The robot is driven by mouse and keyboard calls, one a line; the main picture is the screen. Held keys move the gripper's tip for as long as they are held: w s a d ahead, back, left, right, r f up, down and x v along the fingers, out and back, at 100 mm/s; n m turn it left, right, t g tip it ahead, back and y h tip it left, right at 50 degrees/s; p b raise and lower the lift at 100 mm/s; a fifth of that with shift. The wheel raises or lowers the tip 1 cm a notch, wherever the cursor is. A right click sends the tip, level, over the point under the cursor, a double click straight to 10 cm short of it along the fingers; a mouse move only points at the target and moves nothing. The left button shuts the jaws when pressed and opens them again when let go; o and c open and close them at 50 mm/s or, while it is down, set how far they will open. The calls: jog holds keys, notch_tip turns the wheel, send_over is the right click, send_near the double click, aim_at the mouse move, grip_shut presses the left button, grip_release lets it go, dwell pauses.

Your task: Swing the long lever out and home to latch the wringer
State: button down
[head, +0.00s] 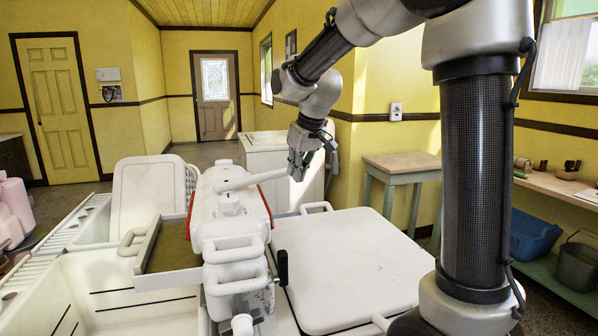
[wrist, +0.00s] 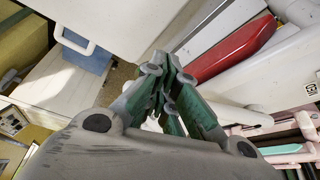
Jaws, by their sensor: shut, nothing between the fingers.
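The white wringer (head: 215,222) with red trim stands upright in the middle of the head view. Its long white lever (head: 250,180) lies across the top and points right, toward my gripper (head: 297,172). My gripper is shut and empty, pointing down at the lever's free end. I cannot tell whether the fingers touch the lever. In the wrist view my gripper's green-sided fingers (wrist: 168,72) come together beside a red bar (wrist: 232,52). A white rod (wrist: 235,113), seemingly the lever, shows to the right of the fingers, partly hidden behind them.
A white washer lid (head: 345,268) lies right of the wringer. White tubs (head: 110,290) with a tan board (head: 168,245) are at the left. A wooden table (head: 402,165) stands behind.

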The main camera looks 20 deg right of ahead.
jog(key=shift+w, duration=0.1)
jog(key=n+g+y, duration=0.3)
jog(key=n, duration=1)
send_near(234, 171)
jog(key=f, duration=0.5)
jog(key=shift+w+a+f, duration=0.15)
jog(key=shift+a+f, duration=0.05)
jog(key=shift+a, duration=0.05)
jog(key=shift+w+a, duration=0.3)
jog(key=shift+a, duration=0.5)
